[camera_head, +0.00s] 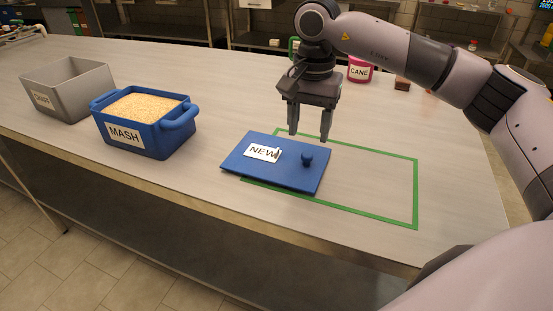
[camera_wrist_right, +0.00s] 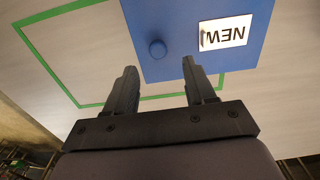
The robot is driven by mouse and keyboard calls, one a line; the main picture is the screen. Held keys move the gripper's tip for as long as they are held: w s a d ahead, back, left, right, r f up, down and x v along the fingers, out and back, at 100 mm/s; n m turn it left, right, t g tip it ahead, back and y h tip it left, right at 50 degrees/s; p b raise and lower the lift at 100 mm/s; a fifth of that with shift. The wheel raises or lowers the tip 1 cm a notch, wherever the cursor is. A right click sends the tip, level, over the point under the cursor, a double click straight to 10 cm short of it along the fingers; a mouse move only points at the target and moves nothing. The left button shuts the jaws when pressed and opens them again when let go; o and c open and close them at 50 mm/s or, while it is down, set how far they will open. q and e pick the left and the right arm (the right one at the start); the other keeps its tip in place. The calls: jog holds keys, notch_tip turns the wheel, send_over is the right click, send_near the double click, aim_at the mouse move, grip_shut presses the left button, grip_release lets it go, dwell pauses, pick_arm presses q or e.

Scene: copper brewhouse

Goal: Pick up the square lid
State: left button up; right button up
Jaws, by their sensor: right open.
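The square lid (camera_head: 285,176) is a flat blue plate with a round blue knob (camera_head: 307,158) and a white label reading NEW (camera_head: 262,152). It lies on the table, partly over the left part of a green outline. My right gripper (camera_head: 309,138) is open and empty, above the table just behind the lid. In the right wrist view the lid (camera_wrist_right: 185,62) lies beyond the open fingers (camera_wrist_right: 160,75), its knob (camera_wrist_right: 157,48) in line with the gap between them. My left gripper is not in view.
A blue MASH tub (camera_head: 155,144) full of grain stands left of the lid, with a grey bin (camera_head: 48,102) farther left. A pink CANE container (camera_head: 360,74) stands at the back. The green-outlined area (camera_head: 416,190) right of the lid is bare.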

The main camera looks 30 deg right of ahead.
aim_at(307, 154)
jog(key=f, duration=0.6)
jog(key=shift+s+f, duration=0.15)
jog(key=shift+s, duration=0.1)
jog(key=shift+a, duration=0.1)
grip_shut()
